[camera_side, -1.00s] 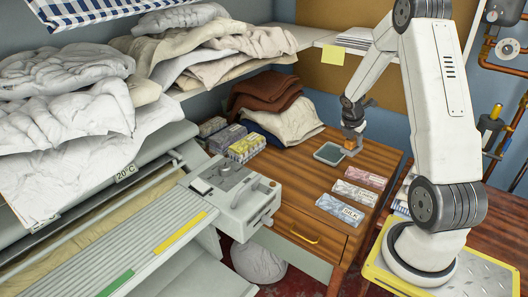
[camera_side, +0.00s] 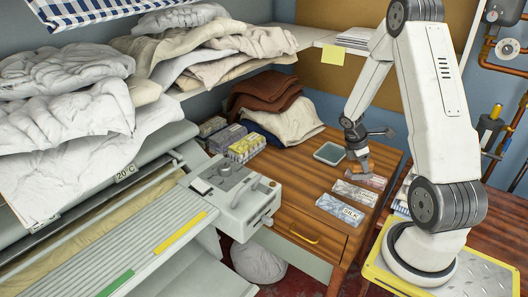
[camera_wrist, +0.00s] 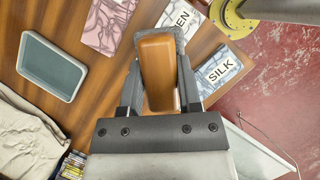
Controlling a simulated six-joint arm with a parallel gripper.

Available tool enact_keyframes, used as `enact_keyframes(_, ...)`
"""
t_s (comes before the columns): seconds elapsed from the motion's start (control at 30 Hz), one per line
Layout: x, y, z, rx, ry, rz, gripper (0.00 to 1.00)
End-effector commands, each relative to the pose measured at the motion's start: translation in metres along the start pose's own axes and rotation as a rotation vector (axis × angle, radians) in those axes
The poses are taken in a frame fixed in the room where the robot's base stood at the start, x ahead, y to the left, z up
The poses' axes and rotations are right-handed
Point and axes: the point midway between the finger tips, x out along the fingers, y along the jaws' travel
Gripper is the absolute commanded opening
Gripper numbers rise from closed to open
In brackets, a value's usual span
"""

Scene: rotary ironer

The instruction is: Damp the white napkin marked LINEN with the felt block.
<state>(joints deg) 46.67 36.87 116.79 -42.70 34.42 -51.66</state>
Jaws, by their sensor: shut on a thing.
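My gripper (camera_side: 358,158) is shut on the felt block, an orange-brown grip with a grey felt edge. In the wrist view the felt block (camera_wrist: 158,72) sits between the two dark fingers of my gripper (camera_wrist: 159,88). The white napkin marked LINEN (camera_side: 354,193) lies flat on the wooden table, the middle one of three napkins. In the wrist view the napkin's end reading "EN" (camera_wrist: 184,16) shows just beyond the block, which hides part of it. In the side view the block is near the pink napkin (camera_side: 374,180); its height above the table is hard to tell.
The napkin marked SILK (camera_side: 340,209) lies nearest the table's front. A shallow grey-green tray (camera_side: 329,153) stands behind the napkins. Folded cloths (camera_side: 290,123) and small boxes (camera_side: 245,148) are at the back left. The ironer (camera_side: 130,235) stands to the left.

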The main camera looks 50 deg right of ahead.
Motion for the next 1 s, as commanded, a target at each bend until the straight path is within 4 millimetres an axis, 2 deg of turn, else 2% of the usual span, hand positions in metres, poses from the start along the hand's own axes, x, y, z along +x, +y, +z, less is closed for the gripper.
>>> enact_keyframes(0.47,0.009,0.0,-0.004,0.0,0.0,-0.002,0.0)
enact_keyframes(1.0,0.045,0.0,-0.019,-0.001,0.0,-0.002,0.0)
